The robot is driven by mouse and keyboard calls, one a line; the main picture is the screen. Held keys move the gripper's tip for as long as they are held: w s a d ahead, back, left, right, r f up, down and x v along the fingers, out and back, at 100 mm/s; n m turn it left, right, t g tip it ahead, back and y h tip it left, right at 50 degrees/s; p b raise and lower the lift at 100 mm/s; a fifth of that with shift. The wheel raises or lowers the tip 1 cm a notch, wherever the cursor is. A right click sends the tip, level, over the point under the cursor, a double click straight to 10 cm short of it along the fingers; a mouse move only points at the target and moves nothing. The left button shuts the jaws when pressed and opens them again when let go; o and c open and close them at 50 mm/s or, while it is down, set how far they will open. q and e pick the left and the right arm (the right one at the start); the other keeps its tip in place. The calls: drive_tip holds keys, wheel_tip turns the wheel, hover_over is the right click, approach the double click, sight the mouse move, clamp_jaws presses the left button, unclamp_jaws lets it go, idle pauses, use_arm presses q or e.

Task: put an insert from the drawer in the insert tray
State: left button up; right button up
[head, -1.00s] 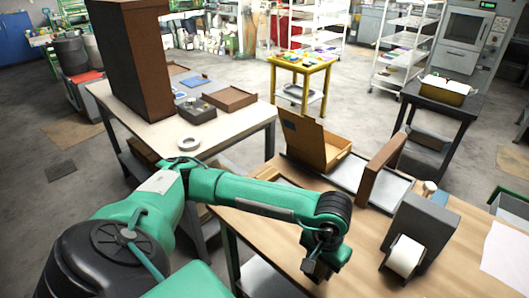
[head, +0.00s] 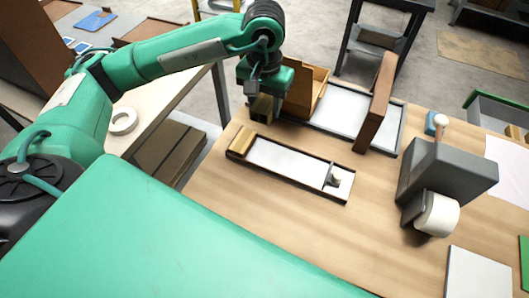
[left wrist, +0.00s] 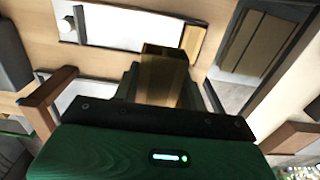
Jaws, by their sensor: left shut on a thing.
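My left gripper (head: 262,96) is shut on a brownish-yellow block-like insert (head: 262,108). The insert also shows between the fingers in the left wrist view (left wrist: 163,72). The gripper is behind the left end of a long, shallow, dark-rimmed tray (head: 290,163), beside an open wooden box (head: 306,94). The tray has a pale floor, a wooden block (head: 240,142) at its left end and a small grey fitting (head: 336,178) at its right end. I cannot tell which container is the drawer. My right gripper is out of view.
An upright brown panel (head: 376,103) stands at a wider pale tray (head: 340,112). A grey dispenser with a white roll (head: 438,215) stands to the right. A pale side table with a tape ring (head: 122,121) is at left. The wooden tabletop (head: 290,225) in front is clear.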

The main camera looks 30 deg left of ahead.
use_arm(q)
wheel_tip(320, 180, down, 10)
drive_tip(key=f+p, duration=0.1)
drive_tip(key=p, duration=0.1)
hover_over(265, 159)
wheel_tip(265, 159, down, 4)
drive_tip(key=shift+p, duration=0.4)
drive_tip(key=shift+f, duration=0.35)
wheel_tip(265, 159, down, 3)
drive_tip(key=shift+f+p, duration=0.15)
drive_tip(key=shift+p, duration=0.3)
drive_tip(key=shift+f, duration=0.25)
drive_tip(key=o, duration=1)
drive_tip(key=shift+o, duration=0.2)
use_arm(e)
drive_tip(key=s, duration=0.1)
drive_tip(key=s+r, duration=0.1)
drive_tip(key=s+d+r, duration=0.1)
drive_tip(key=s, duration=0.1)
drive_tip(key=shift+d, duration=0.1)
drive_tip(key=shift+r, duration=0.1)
